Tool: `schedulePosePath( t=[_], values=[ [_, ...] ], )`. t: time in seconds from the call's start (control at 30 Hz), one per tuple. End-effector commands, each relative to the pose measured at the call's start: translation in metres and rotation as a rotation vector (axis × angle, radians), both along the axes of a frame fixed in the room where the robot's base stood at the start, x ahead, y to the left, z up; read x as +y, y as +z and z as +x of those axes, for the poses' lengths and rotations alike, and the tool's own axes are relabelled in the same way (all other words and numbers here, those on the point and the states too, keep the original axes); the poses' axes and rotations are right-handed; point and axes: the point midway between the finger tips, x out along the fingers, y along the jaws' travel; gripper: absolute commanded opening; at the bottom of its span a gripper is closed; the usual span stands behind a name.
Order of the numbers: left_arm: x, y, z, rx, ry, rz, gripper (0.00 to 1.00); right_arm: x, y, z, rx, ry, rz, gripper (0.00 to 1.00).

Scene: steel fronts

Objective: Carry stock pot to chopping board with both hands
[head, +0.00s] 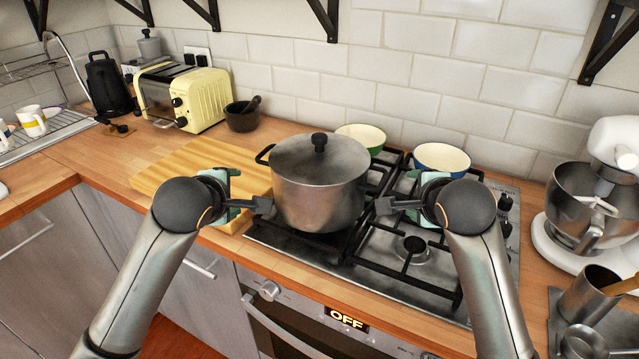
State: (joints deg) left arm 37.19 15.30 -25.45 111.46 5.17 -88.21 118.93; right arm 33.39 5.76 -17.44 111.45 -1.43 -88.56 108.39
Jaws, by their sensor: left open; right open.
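The stock pot (318,190) is a steel pot with a lid and a black knob, upright on the left part of the gas hob. One black side handle shows at its upper left. The chopping board (160,177) is a light wooden board flat on the counter, left of the pot. My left gripper (262,205) is open at the pot's left side, between the pot and the board's right end. My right gripper (385,206) is open at the pot's right side. Whether either gripper touches the pot I cannot tell. The pot's right handle is not visible.
A yellow toaster (185,97) and a dark mortar (242,117) stand behind the board. A stand mixer (590,200) is at the right. The board's visible top is clear.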

Motion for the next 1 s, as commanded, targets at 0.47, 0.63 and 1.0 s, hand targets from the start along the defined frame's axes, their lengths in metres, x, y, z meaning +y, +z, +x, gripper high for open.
schedulePosePath(
  t=[0.47, 0.63, 1.0],
  values=[
    [0.001, -0.017, 0.024, 0.002, 0.001, 0.003, 0.75, -0.001, -0.017, 0.024, 0.002, -0.001, -0.003, 0.75],
    [0.0, -0.027, 0.038, 0.002, 0.001, 0.003, 0.75, 0.0, -0.026, 0.038, 0.002, 0.0, -0.004, 0.75],
    [0.0, -0.046, 0.067, 0.001, 0.0, 0.002, 0.75, 0.0, -0.045, 0.067, 0.001, 0.0, -0.002, 0.75]
  ],
)
